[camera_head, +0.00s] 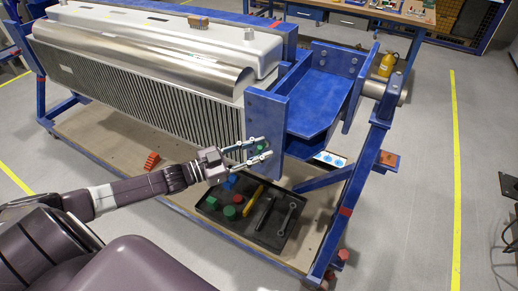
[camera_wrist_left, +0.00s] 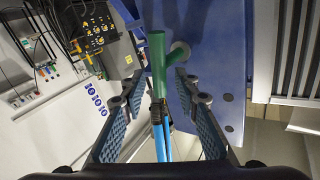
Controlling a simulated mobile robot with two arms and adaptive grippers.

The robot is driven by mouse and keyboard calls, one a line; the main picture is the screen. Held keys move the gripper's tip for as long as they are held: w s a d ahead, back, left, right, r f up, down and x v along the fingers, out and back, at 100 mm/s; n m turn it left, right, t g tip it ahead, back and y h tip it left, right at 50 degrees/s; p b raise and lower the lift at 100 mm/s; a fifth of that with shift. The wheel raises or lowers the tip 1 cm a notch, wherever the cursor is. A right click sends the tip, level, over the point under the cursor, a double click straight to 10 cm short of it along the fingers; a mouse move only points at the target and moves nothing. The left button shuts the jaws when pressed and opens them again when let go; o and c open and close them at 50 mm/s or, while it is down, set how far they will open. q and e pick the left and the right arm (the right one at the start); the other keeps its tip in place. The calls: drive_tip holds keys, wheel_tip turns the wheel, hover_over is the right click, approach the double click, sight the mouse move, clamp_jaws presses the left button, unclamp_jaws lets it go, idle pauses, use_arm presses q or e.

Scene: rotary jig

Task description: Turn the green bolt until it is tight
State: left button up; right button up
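The green bolt (camera_head: 261,148) shows at the face of the upright blue end plate (camera_head: 267,112) of the jig. In the left wrist view the bolt (camera_wrist_left: 158,62) is a green rod with a slanted crosspiece, near the blue plate (camera_wrist_left: 217,50). My left gripper (camera_head: 254,148) reaches in from the left to the bolt. In the left wrist view, its fingers are open on either side of the bolt, with visible gaps. Whether either fingertip touches the bolt cannot be told. My right gripper is not in view.
A black tray (camera_head: 272,237) below the gripper holds green and red pieces, a yellow-handled tool and a wrench. A red piece (camera_head: 152,160) lies on the jig's base board. Blue frame posts stand at right. A ribbed metal housing (camera_head: 150,90) fills the left side.

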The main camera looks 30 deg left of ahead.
use_arm(q)
clamp_jaws()
idle(0.3)
